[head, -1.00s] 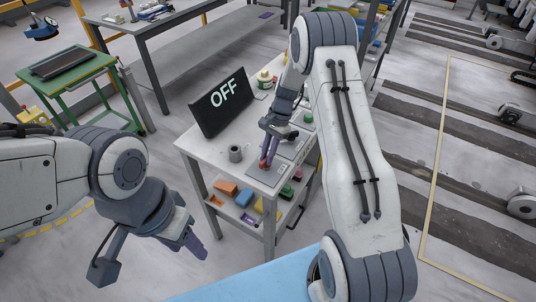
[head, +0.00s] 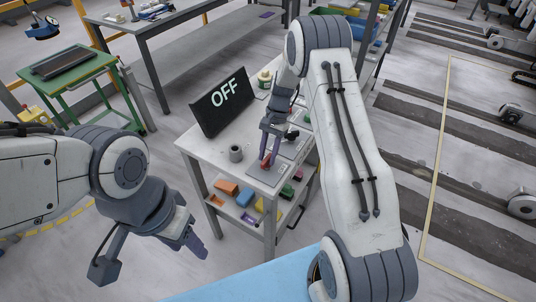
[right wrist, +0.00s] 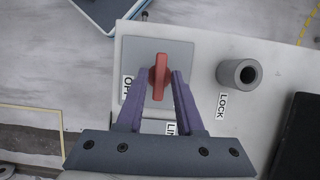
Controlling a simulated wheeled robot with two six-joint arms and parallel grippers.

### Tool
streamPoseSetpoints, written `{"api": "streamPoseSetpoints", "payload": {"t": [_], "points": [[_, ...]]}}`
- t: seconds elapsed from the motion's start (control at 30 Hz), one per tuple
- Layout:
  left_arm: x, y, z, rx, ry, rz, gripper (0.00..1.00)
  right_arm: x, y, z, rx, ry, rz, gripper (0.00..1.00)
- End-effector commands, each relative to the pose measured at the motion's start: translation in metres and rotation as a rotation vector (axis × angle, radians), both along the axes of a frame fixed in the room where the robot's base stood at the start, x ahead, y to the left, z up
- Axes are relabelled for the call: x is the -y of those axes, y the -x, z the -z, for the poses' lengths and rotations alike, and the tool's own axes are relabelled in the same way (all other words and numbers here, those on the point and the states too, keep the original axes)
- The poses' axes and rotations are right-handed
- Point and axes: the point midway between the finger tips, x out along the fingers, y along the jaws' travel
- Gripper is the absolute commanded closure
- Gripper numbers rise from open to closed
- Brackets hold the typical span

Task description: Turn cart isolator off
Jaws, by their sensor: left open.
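The cart isolator's red knob (right wrist: 159,78) sits on a grey plate (right wrist: 182,53) on the cart top; its handle points up and down in the right wrist view. It also shows in the head view (head: 266,161). My right gripper (right wrist: 159,76) is open, with its purple fingers on either side of the knob and small gaps visible. A label beside the plate (right wrist: 128,88), partly covered by a finger, seems to read OFF. A black sign (head: 223,98) on the cart reads OFF. My left gripper (head: 190,240) is open and empty, away from the cart.
A grey hollow cylinder (right wrist: 239,74) stands near a LOCK label (right wrist: 222,106); it also shows in the head view (head: 236,153). Coloured blocks lie on the cart's lower shelf (head: 229,209). A green table (head: 75,75) stands at the left. A blue surface (head: 245,280) is in front.

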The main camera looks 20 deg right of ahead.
Motion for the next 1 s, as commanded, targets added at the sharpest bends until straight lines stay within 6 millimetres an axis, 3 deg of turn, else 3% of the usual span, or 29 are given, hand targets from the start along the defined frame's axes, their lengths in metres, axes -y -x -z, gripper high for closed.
{"api": "streamPoseSetpoints", "payload": {"t": [0.43, 0.8, 1.0], "points": [[0.000, 0.000, 0.003, 0.000, 0.000, 0.000, 0.50, 0.002, -0.003, -0.007, 0.002, 0.000, 0.003, 0.53], [0.000, 0.000, 0.020, 0.000, 0.000, 0.001, 0.50, 0.023, -0.019, -0.070, 0.004, 0.001, 0.002, 0.53], [0.000, 0.000, 0.023, 0.000, 0.000, 0.001, 0.50, 0.030, -0.025, -0.092, 0.001, 0.000, 0.003, 0.53]]}}
